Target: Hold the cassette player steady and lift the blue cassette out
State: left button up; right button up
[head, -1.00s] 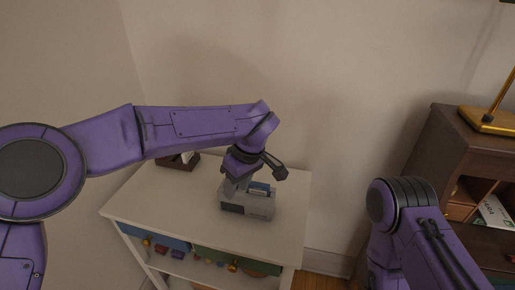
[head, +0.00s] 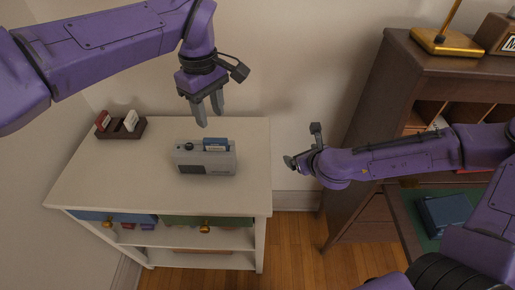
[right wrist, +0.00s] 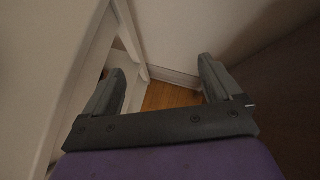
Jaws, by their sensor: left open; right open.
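The grey cassette player (head: 206,163) stands on the white cabinet top, near its right part. The blue cassette (head: 215,144) sticks up out of the player's top edge. My left gripper (head: 209,122) is open and empty, pointing down just above and behind the player, apart from it. My right gripper (head: 290,162) is to the right of the cabinet, off its top. In the right wrist view, the right gripper (right wrist: 162,85) shows two spread fingers with nothing between them. Neither gripper visibly touches the player or the cassette.
The white cabinet (head: 120,165) has bare room left of the player. A dark rack (head: 121,128) with cassettes stands at its back left corner. A dark wooden shelf unit (head: 385,105) with a brass lamp (head: 447,40) stands at the right. Wooden floor (head: 296,235) shows between them.

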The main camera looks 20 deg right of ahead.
aim_at(223, 159)
jog(key=w+a+r+n+y, duration=0.1)
jog(key=a+r+n+y, duration=0.1)
jog(key=a+y, duration=0.1)
jog(key=w+a+r+n+y, duration=0.1)
jog(key=a+r+n+y, duration=0.1)
jog(key=a+y, duration=0.1)
jog(key=w+a+r+n+g+y, duration=0.1)
jog(key=a+r+n+y, duration=0.2)
jog(key=a, duration=0.1)
jog(key=shift+w+a+y, duration=0.1)
jog(key=shift+a+y, duration=0.15)
jog(key=shift+y, duration=0.05)
jog(key=s+a+n+g+y, duration=0.1)
jog(key=n+g, duration=0.1)
jog(key=s+a+n+g+y, duration=0.1)
jog(key=s+a+n+y, duration=0.1)
jog(key=shift+a+r+n+g, duration=0.15)
jog(key=shift+r+n+g, duration=0.25)
jog(key=shift+s+a+n+g, duration=0.2)
jog(key=shift+s+n+g, duration=0.1)
jog(key=shift+n, duration=0.1)
jog(key=shift+a+y, duration=0.2)
jog(key=shift+y, duration=0.1)
jog(key=x, duration=1)
jog(key=shift+s+a, duration=0.1)
jog(key=shift+a, duration=0.05)
jog(key=c, duration=1.5)
jog(key=shift+o, duration=0.2)
